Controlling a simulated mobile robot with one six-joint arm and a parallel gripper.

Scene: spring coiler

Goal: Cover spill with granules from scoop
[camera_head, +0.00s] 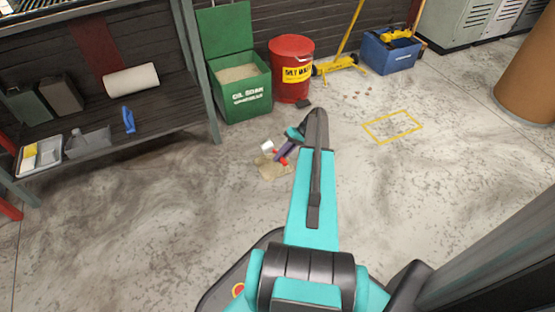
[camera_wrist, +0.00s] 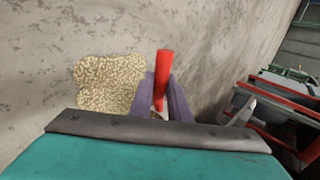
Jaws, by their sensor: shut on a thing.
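My gripper (camera_head: 284,152) is shut on the red handle of the scoop, held above the floor. In the wrist view the purple fingers of my gripper (camera_wrist: 165,98) close around the red handle (camera_wrist: 163,72). I cannot tell whether the scoop holds granules.
A green oil-soak bin (camera_head: 245,98) stands open with granules inside. A red waste drum (camera_head: 291,68) stands beside it. A workbench shelf (camera_head: 92,150) is at left. A blue crate (camera_head: 390,54) and a yellow floor outline (camera_head: 411,116) are at right. Floor around the patch is clear.

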